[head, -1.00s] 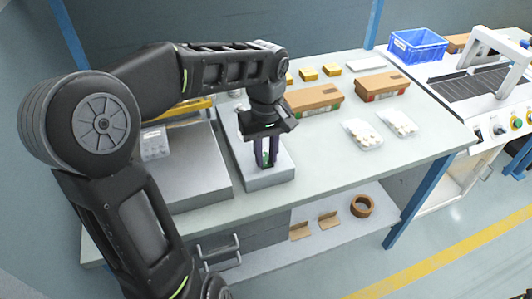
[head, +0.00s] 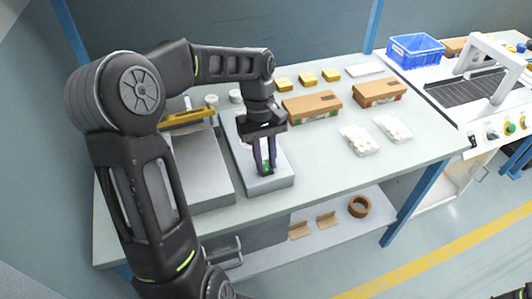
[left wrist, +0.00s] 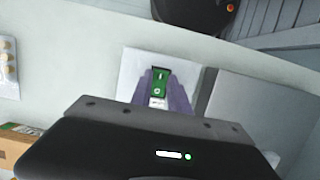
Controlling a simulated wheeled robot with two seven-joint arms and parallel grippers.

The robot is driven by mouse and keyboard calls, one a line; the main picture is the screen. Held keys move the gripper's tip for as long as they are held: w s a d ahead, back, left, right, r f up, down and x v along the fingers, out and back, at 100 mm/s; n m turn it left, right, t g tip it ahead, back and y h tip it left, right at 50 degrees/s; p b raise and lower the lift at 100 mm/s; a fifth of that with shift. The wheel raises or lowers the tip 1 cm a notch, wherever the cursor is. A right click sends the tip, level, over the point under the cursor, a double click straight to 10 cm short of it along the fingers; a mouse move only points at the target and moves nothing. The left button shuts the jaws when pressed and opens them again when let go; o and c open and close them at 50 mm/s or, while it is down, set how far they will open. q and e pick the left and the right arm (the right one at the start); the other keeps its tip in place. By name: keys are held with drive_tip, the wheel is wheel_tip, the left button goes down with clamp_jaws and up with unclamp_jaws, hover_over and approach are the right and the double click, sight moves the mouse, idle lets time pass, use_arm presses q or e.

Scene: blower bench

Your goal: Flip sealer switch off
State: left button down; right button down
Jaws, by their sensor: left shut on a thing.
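The sealer switch is a small green rocker with white marks, seen in the left wrist view (left wrist: 159,82) between my fingertips. It sits on the front part of a narrow pale grey unit (head: 284,181); its green also shows in the head view (head: 267,168). My left gripper (head: 264,172) points down over this unit, its purple fingers closed on the switch's sides. My fingers partly cover the switch, and I cannot tell which way it is tipped.
A wider grey unit (head: 207,180) with a yellow bar (head: 188,117) stands just left. A blue crate (head: 416,49) stands farther right. The bench's front right is clear.

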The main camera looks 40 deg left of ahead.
sight(264, 163)
use_arm(q)
drive_tip(key=c, duration=1.2)
unclamp_jaws()
drive_tip(key=shift+c, duration=0.2)
drive_tip(key=shift+r, duration=0.1)
drive_tip(key=v, duration=0.5)
drive_tip(key=shift+r, duration=0.2)
drive_tip(key=shift+p+v, duration=0.8)
drive_tip(key=shift+p, duration=0.15)
drive_tip(key=shift+w+a+r+p, duration=0.1)
drive_tip(key=shift+a+r+p, duration=0.05)
drive_tip(key=shift+r+p, duration=0.2)
drive_tip(key=shift+f, duration=0.1)
